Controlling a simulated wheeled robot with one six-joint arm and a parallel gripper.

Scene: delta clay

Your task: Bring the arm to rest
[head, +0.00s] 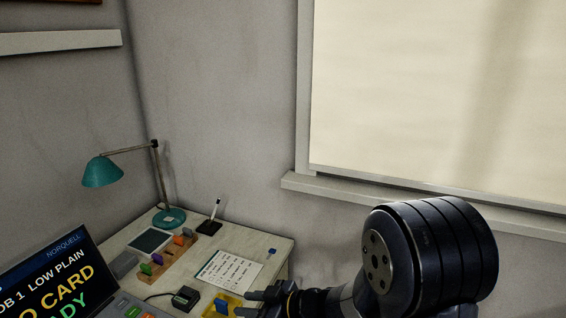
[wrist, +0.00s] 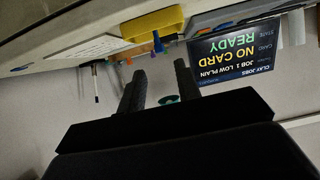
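My gripper (head: 255,303) is at the bottom of the head view, close to the desk's right front part, with its fingers pointing left. In the wrist view, my gripper's two dark fingers (wrist: 160,90) stand apart with nothing held between them. Only the distant teal lamp shows through the gap. My dark arm rises at the lower right of the head view, in front of the wall below the window.
The desk (head: 272,247) holds a yellow tray (head: 236,301) beside my fingers, a paper sheet (head: 228,268), a wooden rack (head: 207,243) with coloured cards, and a teal lamp (head: 102,172). A screen (head: 45,285) reading "NO CARD READY" stands at left. A window sill (head: 340,197) is behind my arm.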

